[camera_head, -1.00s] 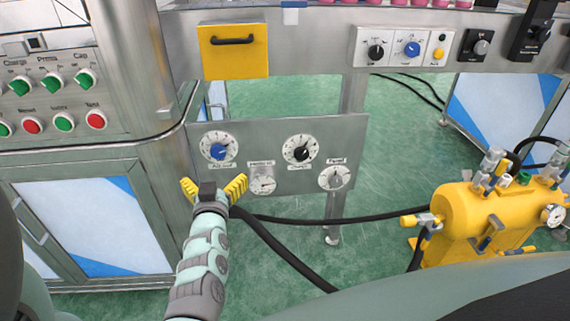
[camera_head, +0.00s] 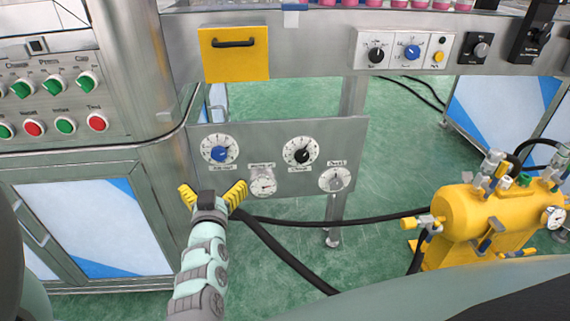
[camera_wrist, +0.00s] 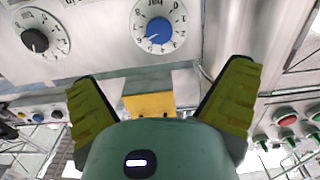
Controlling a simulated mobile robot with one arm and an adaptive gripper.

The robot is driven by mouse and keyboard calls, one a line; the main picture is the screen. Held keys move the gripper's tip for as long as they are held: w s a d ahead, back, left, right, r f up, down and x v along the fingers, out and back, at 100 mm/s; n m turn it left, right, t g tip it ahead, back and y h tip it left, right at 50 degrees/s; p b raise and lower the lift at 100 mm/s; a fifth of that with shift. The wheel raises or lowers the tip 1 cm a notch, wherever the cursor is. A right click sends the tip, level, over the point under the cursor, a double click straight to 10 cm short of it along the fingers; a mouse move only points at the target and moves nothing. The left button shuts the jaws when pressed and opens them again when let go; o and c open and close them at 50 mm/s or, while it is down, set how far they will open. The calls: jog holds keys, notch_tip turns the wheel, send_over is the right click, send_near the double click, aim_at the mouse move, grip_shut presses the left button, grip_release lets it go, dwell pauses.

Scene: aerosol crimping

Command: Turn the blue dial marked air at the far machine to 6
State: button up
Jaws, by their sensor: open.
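The blue dial (camera_head: 219,154) sits on a white round numbered scale at the upper left of a grey metal panel below the bench. The wrist view shows this blue dial (camera_wrist: 158,30) upside down, beyond the fingertips. Its label and exact setting are too small to read surely. My gripper (camera_head: 212,190) has its yellow fingers spread, with nothing between them. It is in front of the panel, below the dial in the head view and apart from it. The yellow ridged fingers of my gripper (camera_wrist: 160,80) also stand wide apart in the wrist view.
A black dial (camera_head: 300,155) sits right of the blue one, with two small gauges (camera_head: 263,186) (camera_head: 335,179) below. Another blue knob (camera_head: 412,51) is on the bench front. Black hoses (camera_head: 280,250) run behind my gripper. A yellow tank (camera_head: 480,225) stands at right.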

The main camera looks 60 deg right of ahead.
jog(key=v, duration=0.8)
jog(key=shift+p, duration=0.45)
jog(key=shift+s, duration=0.1)
